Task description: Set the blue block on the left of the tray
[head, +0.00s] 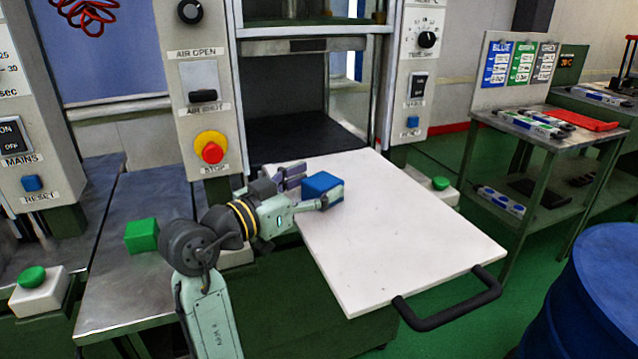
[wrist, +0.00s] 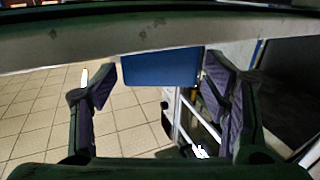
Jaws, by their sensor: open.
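The blue block (head: 321,184) is at the left part of the white tray (head: 400,225) in the head view and appears to rest on it. My gripper (head: 308,187) is low over the tray's left side, with its fingers around the block. In the wrist view the blue block (wrist: 160,69) shows between the two spread fingers of my gripper (wrist: 160,82). There is a gap to the left finger; the right finger is close to the block, and I cannot tell whether it touches. The block's underside is hidden.
A green block (head: 141,236) lies on the metal table (head: 125,290) at the left. The tray has a black handle (head: 450,305) at its front right. The middle and right of the tray are clear. A machine opening (head: 300,100) is behind, and a blue drum (head: 590,290) stands at right.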

